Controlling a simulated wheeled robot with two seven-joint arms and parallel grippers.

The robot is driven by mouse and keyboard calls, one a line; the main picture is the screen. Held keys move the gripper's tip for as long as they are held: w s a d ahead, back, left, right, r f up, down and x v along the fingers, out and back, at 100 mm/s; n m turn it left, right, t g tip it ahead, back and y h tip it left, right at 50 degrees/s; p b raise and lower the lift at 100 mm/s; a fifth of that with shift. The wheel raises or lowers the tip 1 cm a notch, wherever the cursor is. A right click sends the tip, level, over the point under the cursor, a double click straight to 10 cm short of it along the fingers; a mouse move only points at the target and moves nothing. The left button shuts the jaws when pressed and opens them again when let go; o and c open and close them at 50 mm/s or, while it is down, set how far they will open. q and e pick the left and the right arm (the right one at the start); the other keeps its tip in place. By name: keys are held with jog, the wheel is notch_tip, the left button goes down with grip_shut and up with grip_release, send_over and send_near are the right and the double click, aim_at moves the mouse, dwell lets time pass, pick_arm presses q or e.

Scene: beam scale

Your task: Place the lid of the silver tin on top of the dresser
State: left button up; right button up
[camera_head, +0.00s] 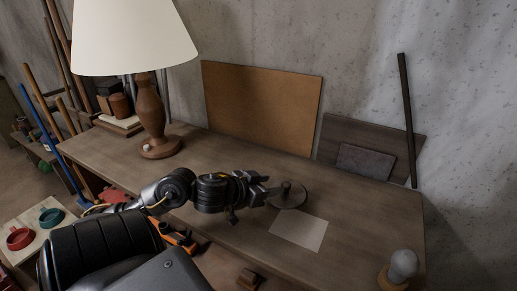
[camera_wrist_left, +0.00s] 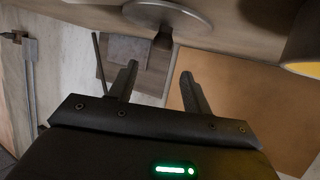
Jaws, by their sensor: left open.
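A round grey lid (camera_head: 291,203) with a knob on top lies flat on the wooden dresser top (camera_head: 357,210), knob upward. In the left wrist view, which is upside down, the lid's disc (camera_wrist_left: 172,13) is at the top with its dark knob below. My left gripper (camera_head: 269,189) is open and empty just left of the knob. In the wrist view, the knob lies beyond and between the two fingertips (camera_wrist_left: 159,68), apart from them. I cannot make out the silver tin. My right gripper is not in view.
A pale paper sheet (camera_head: 298,230) lies in front of the lid. A lamp (camera_head: 150,112) stands at the back left. A brown board (camera_head: 262,106) and darker panels (camera_head: 338,130) lean at the back. A grey bulb-shaped object (camera_head: 403,264) stands front right.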

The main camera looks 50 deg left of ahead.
pick_arm(q)
jog(key=p+v, duration=0.1)
jog(key=v, duration=0.1)
jog(key=shift+s+d+r+p, duration=0.1)
jog(key=shift+s+r+p, duration=0.05)
jog(key=shift+r+p, duration=0.25)
jog(key=shift+s+p, duration=0.3)
jog(key=shift+p, duration=0.05)
jog(key=shift+s+r+p, duration=0.15)
jog(key=shift+s+p, duration=0.15)
jog(key=shift+s, duration=0.3)
jog(key=shift+w, duration=0.1)
